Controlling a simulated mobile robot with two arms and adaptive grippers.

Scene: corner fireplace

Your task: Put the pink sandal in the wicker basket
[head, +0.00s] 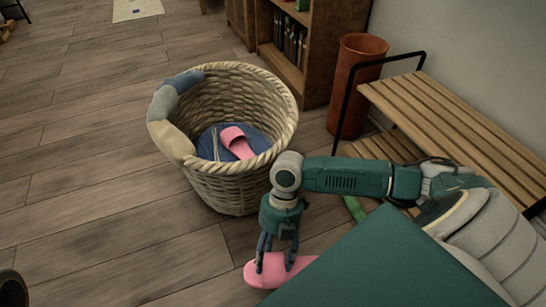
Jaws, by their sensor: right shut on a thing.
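A pink sandal (262,278) is held in my right gripper (275,266), whose fingers point down and are shut on it. The sandal is low in front of the basket, and I cannot tell if it touches the floor. My own green body part hides some of its right end. The wicker basket (226,190) stands upright on the floor, just behind and left of the gripper. Inside it, another pink sandal (238,143) lies on something blue (205,145). A grey, blue and beige cloth (165,113) hangs over the basket's left rim. My left gripper is not in view.
A slatted wooden bench (455,115) with a black frame stands at the right by the wall. A reddish-brown bin (356,85) and a bookshelf (325,45) are behind the basket. The wooden floor (80,170) left of the basket is clear.

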